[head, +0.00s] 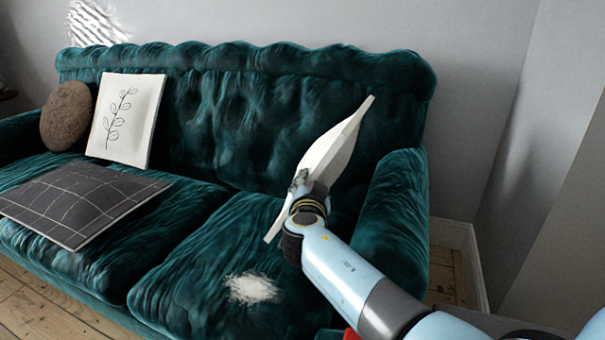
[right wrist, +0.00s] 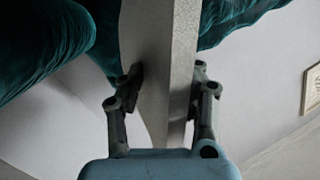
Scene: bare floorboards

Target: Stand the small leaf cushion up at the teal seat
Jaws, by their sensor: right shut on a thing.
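My right gripper (head: 303,182) is shut on a thin pale cushion (head: 336,150), held tilted in front of the right end of the teal sofa's back. In the head view it is nearly edge-on and no leaf print shows on it. In the right wrist view the fingers (right wrist: 166,85) pinch the cushion (right wrist: 172,40) from both sides. Another white cushion with a black leaf sprig (head: 124,120) stands against the back at the left of the teal sofa (head: 250,240). I cannot tell whether the held cushion touches the sofa. My left gripper is out of view.
A round brown cushion (head: 66,116) leans beside the sprig cushion. A flat dark grid-patterned cushion (head: 80,205) lies on the left seat. A pale fuzzy patch (head: 254,289) is on the front right seat. The right armrest (head: 393,225) is close to my arm.

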